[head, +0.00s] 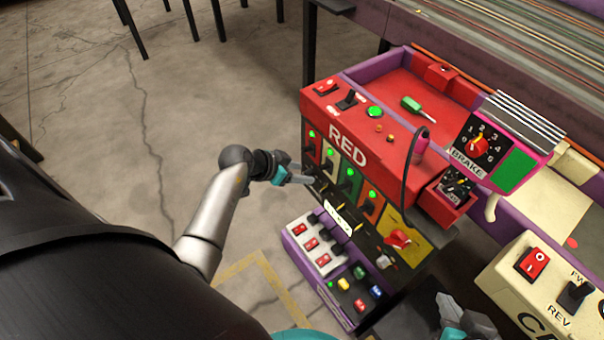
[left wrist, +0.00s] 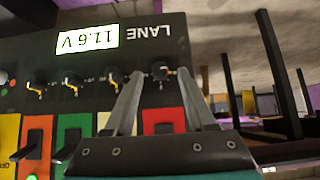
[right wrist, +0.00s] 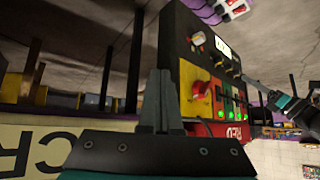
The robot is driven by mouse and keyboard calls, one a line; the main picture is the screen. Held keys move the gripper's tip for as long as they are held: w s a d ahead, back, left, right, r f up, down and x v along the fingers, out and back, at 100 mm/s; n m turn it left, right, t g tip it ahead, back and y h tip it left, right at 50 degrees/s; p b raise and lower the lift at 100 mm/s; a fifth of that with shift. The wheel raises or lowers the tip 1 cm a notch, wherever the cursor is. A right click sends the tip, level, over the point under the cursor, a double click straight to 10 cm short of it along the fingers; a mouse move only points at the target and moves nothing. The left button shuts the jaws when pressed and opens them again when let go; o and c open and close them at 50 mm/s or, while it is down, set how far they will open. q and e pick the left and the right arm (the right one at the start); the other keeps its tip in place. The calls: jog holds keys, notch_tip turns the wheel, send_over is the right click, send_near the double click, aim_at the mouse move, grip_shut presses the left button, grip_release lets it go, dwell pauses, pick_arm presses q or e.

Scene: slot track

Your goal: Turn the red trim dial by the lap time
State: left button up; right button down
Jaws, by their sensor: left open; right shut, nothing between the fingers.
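A row of small dark dials (left wrist: 117,76) with pale pointers runs along a black panel, beside a display (left wrist: 87,39) reading 11.6 V and the word LANE. The end dial (left wrist: 160,72) lines up with a red panel; I cannot tell whether it is the red trim dial, and I see no lap time label. My left gripper (head: 309,180) is open, its fingers on either side of that end dial in the left wrist view (left wrist: 158,80); contact is unclear. My right gripper (right wrist: 160,80) is shut and empty, low in the head view (head: 455,308).
A red knob (head: 399,238) sits on a yellow panel. Another red dial (head: 478,145) is on the BRAKE box. A switch box (head: 315,258) stands below the dials. A cream controller (head: 530,285) is at right. Open floor lies left.

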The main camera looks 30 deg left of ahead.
pick_arm(q)
jog(key=shift+w+d+f+b, duration=0.15)
jog(key=shift+w+f+b, duration=0.15)
jog(key=shift+f, duration=0.05)
pick_arm(e)
jog(key=shift+w+a+t+y, duration=0.3)
jog(key=shift+w+a+t, duration=0.15)
jog(key=shift+a+t, duration=0.3)
pick_arm(q)
grip_shut()
